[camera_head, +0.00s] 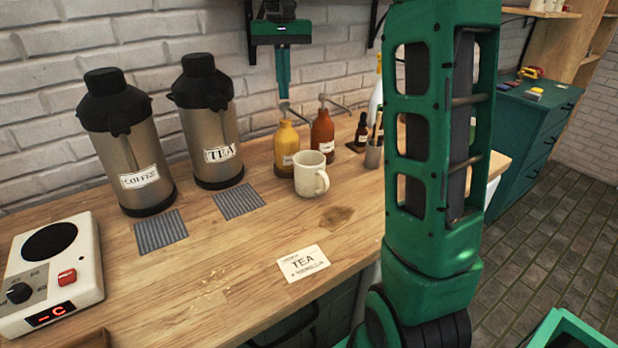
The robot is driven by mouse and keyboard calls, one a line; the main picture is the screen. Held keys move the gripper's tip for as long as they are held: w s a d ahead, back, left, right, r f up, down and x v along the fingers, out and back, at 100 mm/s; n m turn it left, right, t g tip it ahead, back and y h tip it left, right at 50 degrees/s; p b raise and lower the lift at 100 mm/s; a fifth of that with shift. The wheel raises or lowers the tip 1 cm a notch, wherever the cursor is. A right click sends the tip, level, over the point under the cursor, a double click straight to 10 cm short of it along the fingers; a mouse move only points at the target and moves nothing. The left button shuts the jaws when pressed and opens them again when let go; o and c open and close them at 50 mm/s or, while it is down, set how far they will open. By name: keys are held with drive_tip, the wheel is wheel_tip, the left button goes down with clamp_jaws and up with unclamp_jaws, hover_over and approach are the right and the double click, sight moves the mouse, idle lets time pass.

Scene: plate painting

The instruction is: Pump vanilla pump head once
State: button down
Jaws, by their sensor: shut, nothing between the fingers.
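A yellow pump bottle (286,150) and a red-orange pump bottle (322,130) stand upright side by side on the wooden counter. Their labels are too small to read, so I cannot tell by text which is vanilla. The yellow bottle's pump head (285,107) is thin and grey, with its spout reaching to the right. My green gripper (284,95) is shut and empty, pointing straight down just above this pump head. I cannot tell whether the fingertips touch it. A white mug (309,178) stands upright in front of the bottles, its inside mostly hidden.
Coffee (130,155) and tea (209,125) dispensers stand at left behind striped mats. A small dark bottle (361,130) and a utensil cup (373,155) stand right of the pumps.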

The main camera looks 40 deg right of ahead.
drive_tip(key=shift+f, duration=0.2)
drive_tip(key=shift+f, duration=1.15)
drive_tip(key=shift+r, duration=1.3)
wheel_tip(320, 180, up, 6)
idle(0.6)
